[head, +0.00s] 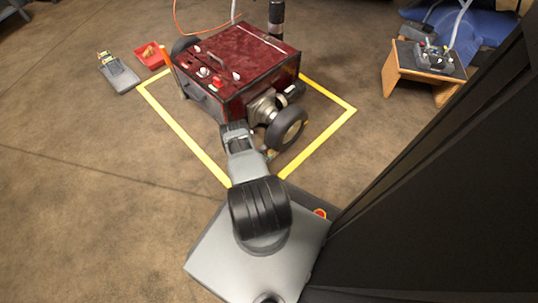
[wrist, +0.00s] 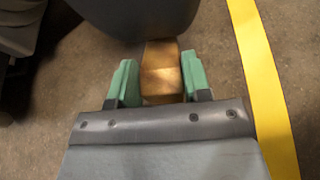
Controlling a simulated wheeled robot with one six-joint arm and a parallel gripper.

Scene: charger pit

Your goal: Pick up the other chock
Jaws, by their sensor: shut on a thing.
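A wooden chock (wrist: 161,75) shows in the wrist view, light brown and block-like, between the green fingertips of my gripper (wrist: 160,84). The gripper is shut on it. The far end of the chock is right by a dark rounded wheel (wrist: 140,15); I cannot tell whether they touch. In the head view my arm reaches to the near side of the red wheeled machine (head: 240,62), beside its near right wheel (head: 287,128). The fingertips and the chock are hidden by my arm there.
Yellow tape (head: 185,133) marks a square on the floor around the machine. A red tray (head: 151,57) and a grey device (head: 119,75) stand at its left. A small wooden table (head: 405,73) with a controller stands at the right. The floor at left is clear.

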